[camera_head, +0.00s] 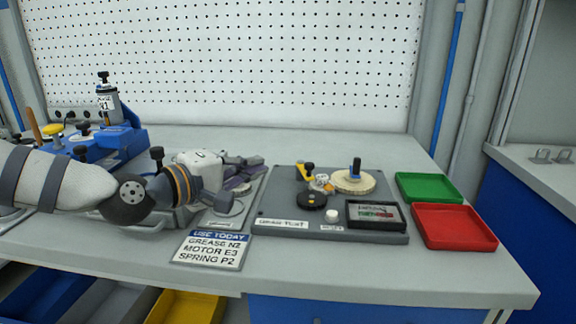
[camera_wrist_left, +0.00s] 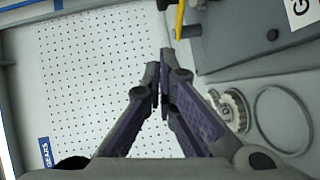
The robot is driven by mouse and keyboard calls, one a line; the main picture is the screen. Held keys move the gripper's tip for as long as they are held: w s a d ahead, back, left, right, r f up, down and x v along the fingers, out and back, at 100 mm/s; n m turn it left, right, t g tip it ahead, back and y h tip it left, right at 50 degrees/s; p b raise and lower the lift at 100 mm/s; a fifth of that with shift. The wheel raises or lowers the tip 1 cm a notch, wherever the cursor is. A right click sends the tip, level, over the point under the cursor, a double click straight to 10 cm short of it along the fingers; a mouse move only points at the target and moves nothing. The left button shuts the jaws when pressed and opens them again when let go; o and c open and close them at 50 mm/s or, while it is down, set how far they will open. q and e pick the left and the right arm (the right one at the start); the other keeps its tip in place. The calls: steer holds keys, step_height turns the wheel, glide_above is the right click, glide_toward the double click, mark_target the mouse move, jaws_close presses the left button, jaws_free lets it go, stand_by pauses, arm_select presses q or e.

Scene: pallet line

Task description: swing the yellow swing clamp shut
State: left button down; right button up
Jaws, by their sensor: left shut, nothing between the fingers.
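The yellow swing clamp (camera_head: 301,172) stands at the back left of the grey test plate (camera_head: 268,217), with a black knob by its arm. A yellow bar (camera_wrist_left: 180,20) at the top of the left wrist view appears to be part of it. I cannot tell how far the clamp is swung. My left gripper (camera_head: 259,161) is left of the clamp, apart from it, beyond the plate's left edge. Its purple and grey fingers (camera_wrist_left: 159,85) are closed together with nothing between them. My right gripper is in neither view.
On the plate are a black disc (camera_head: 312,200), a pale round gear (camera_head: 353,181), a white button and a display (camera_head: 376,214). Green (camera_head: 430,187) and red (camera_head: 454,226) trays lie to the right. A sign (camera_head: 210,248) stands in front; a blue fixture (camera_head: 118,142) is at left.

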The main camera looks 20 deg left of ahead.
arm_select(q)
steer(key=x, duration=0.4)
steer(key=shift+f+b, duration=0.15)
steer(key=shift+b, duration=0.2)
steer(key=d, duration=0.1)
steer(key=w+d, duration=0.1)
steer(key=shift+d, duration=0.25)
steer(key=shift+w+d, duration=0.25)
steer(key=shift+d, duration=0.35)
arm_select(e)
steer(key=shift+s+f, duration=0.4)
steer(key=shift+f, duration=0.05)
arm_select(q)
steer(key=shift+d, duration=0.1)
